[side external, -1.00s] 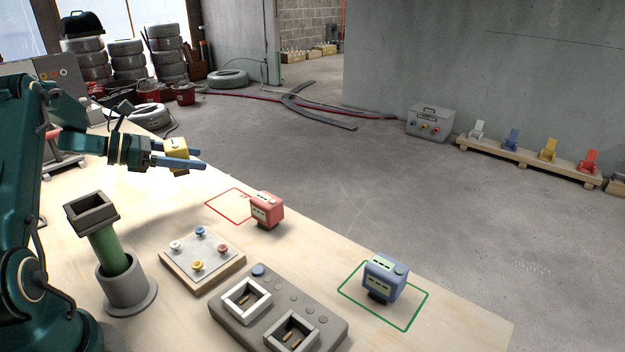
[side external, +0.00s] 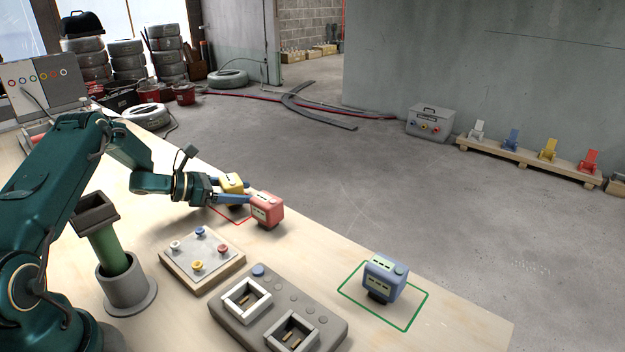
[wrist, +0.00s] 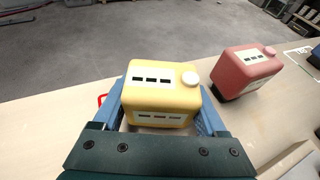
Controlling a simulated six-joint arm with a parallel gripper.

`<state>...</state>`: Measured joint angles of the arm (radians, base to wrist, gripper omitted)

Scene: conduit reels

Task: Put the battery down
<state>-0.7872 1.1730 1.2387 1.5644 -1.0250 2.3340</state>
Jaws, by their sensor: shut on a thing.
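My gripper (side external: 234,192) is shut on the yellow battery (side external: 231,181), with a blue finger on each side of it. The yellow battery also fills the middle of the wrist view (wrist: 163,92). It is over or at the red outlined square (side external: 230,214), which is mostly hidden. I cannot tell whether the battery touches the table. A red battery (side external: 267,208) stands just right of my gripper, close to one finger in the side view; it also shows in the wrist view (wrist: 246,72). A blue battery (side external: 384,274) stands in the green outlined square (side external: 411,324).
A wooden board (side external: 178,257) with coloured knobs and a green post (side external: 110,249) with a square top stand near my arm. Bare table lies between the red and blue batteries.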

